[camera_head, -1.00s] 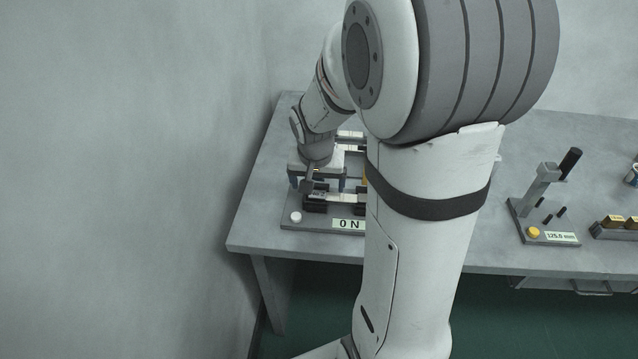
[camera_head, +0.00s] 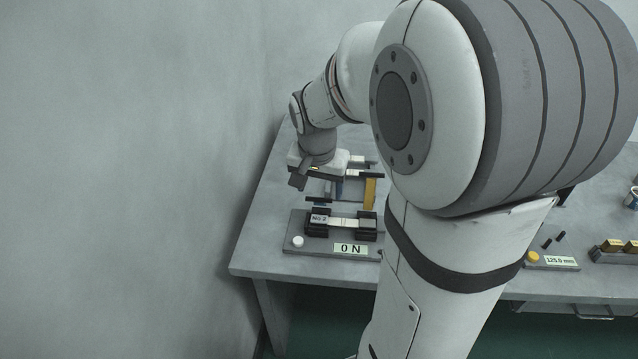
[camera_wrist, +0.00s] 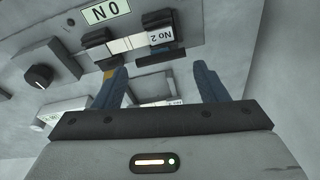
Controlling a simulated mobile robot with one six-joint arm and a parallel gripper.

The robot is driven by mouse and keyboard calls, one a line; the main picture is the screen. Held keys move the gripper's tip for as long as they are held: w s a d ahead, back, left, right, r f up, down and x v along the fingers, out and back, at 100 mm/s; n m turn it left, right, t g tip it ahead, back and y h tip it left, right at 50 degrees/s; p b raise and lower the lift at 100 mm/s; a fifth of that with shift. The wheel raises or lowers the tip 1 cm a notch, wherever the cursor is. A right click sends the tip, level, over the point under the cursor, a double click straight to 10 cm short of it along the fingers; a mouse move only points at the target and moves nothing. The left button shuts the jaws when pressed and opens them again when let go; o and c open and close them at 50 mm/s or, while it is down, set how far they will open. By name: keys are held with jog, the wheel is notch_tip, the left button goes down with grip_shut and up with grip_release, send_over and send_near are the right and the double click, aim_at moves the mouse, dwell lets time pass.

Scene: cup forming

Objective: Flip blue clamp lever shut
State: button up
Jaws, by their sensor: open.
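The clamp fixture (camera_head: 300,255) stands on the left of the bench with its "0 N" display (camera_head: 351,249). A pale strip (camera_head: 343,222) lies across its two black clamp blocks; the left block is labelled "No 2" (camera_head: 319,219). A dark bluish bar (camera_wrist: 157,60) lies beside the No 2 block in the wrist view and looks like the blue clamp lever; its angle is unclear. My gripper (camera_wrist: 160,76) is open and empty, with blue fingers apart. In the head view my gripper (camera_head: 318,188) hangs just behind the No 2 block; its fingers are partly hidden.
A yellow lever (camera_head: 370,193) stands upright by the right clamp block. A white button (camera_head: 298,242) is at the fixture's front left, and a black knob (camera_wrist: 39,76) shows in the wrist view. My arm hides the bench's middle. The wall is close on the left.

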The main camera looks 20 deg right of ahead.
jog(key=w+r+m+g+p, duration=0.1)
jog(key=r+m+p, duration=0.2)
jog(key=r+m, duration=0.1)
jog(key=w+d+r+m+g+y+p, duration=0.1)
jog(key=r+m+p, duration=0.3)
jog(key=m, duration=0.1)
jog(key=w+d+r+m+g+y+p, duration=0.1)
jog(key=r+m+p, duration=0.3)
jog(key=m, duration=0.1)
jog(key=shift+w+g, duration=0.35)
jog(key=shift+g, duration=0.05)
jog(key=c, duration=0.9)
jog(key=shift+w+r+m+p, duration=0.1)
jog(key=shift+r+m+p, duration=0.25)
jog(key=shift+m, duration=0.55)
jog(key=shift+c, duration=1.4)
jog(key=shift+f+y, duration=0.25)
jog(key=shift+y, duration=0.05)
jog(key=shift+c, duration=0.8)
jog(key=p+x, duration=0.1)
jog(key=x, duration=0.5)
jog(key=p+x, duration=0.1)
jog(key=x, duration=0.6)
jog(key=shift+s+f, duration=0.25)
jog(key=shift+f, duration=0.05)
grip_shut()
